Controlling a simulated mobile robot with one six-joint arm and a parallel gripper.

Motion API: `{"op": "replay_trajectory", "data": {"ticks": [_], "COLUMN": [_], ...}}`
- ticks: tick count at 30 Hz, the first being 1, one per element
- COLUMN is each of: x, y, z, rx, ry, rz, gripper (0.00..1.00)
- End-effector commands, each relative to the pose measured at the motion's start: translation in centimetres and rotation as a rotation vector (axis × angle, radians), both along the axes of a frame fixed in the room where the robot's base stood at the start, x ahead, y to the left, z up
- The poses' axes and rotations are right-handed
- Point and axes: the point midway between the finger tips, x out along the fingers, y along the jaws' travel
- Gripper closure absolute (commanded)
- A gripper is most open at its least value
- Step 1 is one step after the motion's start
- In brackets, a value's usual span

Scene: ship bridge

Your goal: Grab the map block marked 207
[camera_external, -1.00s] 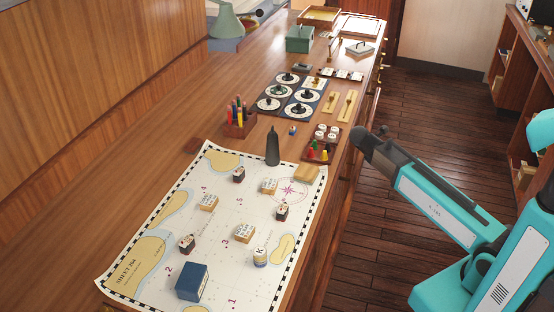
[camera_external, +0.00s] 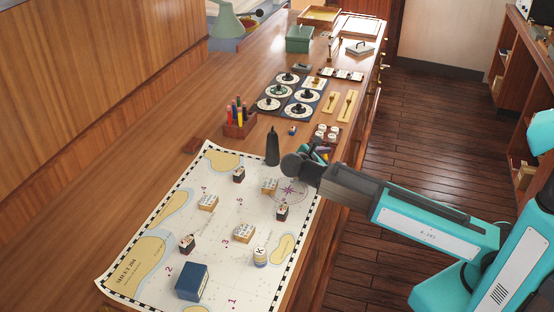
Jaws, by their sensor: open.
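Several small blocks stand on a chart sheet (camera_external: 215,265). Light wooden blocks with printed tops are at the upper middle (camera_external: 269,187), the left (camera_external: 208,203) and the lower middle (camera_external: 244,234). Dark-sided blocks with pale tops are near the top (camera_external: 239,175), at the right (camera_external: 282,211) and at the lower left (camera_external: 187,244). The markings are too small to read, so I cannot tell which is 207. My gripper (camera_external: 294,166) is open, above the chart's upper right corner, apart from these blocks.
A tall dark peg (camera_external: 272,146) stands close left of my gripper. A blue box (camera_external: 192,281) and a round piece marked K (camera_external: 260,257) are on the lower chart. A pen holder (camera_external: 239,125) and dial panels (camera_external: 290,95) lie beyond. My arm partly hides a piece tray (camera_external: 328,134).

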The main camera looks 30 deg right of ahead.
Motion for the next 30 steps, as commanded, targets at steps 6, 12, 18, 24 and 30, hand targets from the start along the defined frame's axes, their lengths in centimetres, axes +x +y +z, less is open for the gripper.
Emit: {"op": "replay_trajectory", "data": {"ticks": [6,12,18,24,30], "x": [-0.4,-1.9,-4.6,-8.4,-10.9], "y": [7.9,15.5,23.2,30.3,33.8], "z": [2.4,3.9,4.5,3.6,2.7], "rx": [-0.037,-0.069,-0.107,-0.166,-0.21], "ry": [-0.071,-0.104,-0.057,0.085,0.19], "rz": [0.097,0.202,0.338,0.504,0.605], "gripper": [0.44,0.44,0.44,0.44,0.44]}}
